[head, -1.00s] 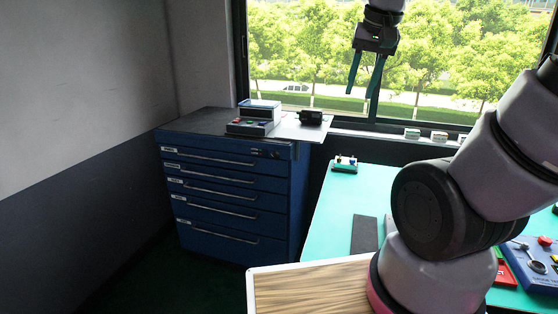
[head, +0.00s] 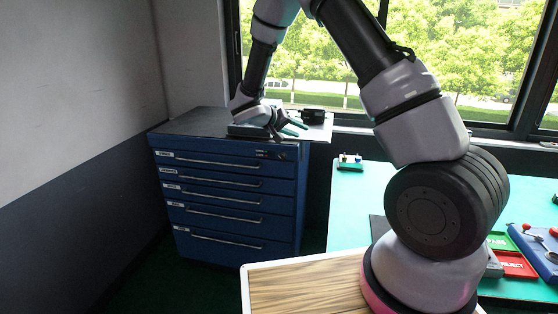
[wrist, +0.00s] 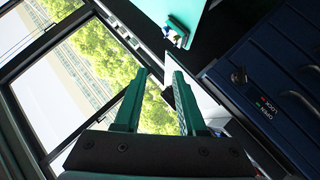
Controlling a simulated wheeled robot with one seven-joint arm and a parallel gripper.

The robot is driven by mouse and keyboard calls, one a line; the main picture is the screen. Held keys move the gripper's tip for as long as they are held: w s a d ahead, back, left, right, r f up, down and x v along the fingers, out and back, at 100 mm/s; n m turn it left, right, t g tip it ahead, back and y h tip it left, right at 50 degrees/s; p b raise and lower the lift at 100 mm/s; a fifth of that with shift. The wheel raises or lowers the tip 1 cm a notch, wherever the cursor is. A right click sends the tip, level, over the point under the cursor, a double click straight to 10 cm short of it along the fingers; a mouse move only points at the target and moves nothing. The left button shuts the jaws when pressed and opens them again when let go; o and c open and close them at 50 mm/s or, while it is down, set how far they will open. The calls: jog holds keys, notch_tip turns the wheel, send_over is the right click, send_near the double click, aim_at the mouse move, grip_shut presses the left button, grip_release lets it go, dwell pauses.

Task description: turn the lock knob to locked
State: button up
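The lock knob (wrist: 238,76) is a small metal piece on the dark blue front of the drawer cabinet (wrist: 270,60). Labels reading LOCK and OPEN and a small red mark sit beside it. Which way the knob points is too small to tell. In the head view the knob (head: 262,154) shows as a tiny dark spot on the strip above the top drawer of the cabinet (head: 225,208). My gripper (wrist: 160,75) has two green fingers, spread apart and empty. In the head view my gripper (head: 297,130) is at the cabinet top's front right, apart from the knob.
A black device (head: 312,116) sits on a pale sheet at the cabinet top's right. My wrist partly covers the grey box on top. A green table (head: 350,205) stands to the right with small devices. Dark floor (head: 315,225) lies between cabinet and table.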

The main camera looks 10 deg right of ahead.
aim_at(281, 158)
jog(key=w+a+f+n+t+y, duration=0.1)
jog(key=w+a+f+n+t, duration=0.35)
jog(key=a+f, duration=0.75)
jog(key=shift+m+t, duration=0.55)
jog(key=x, duration=0.4)
jog(key=f+x, duration=0.1)
jog(key=x, duration=0.3)
jog(key=f+x, duration=0.1)
jog(key=x, duration=0.3)
jog(key=shift+s+d, duration=0.1)
jog(key=shift+d, duration=0.1)
grip_shut()
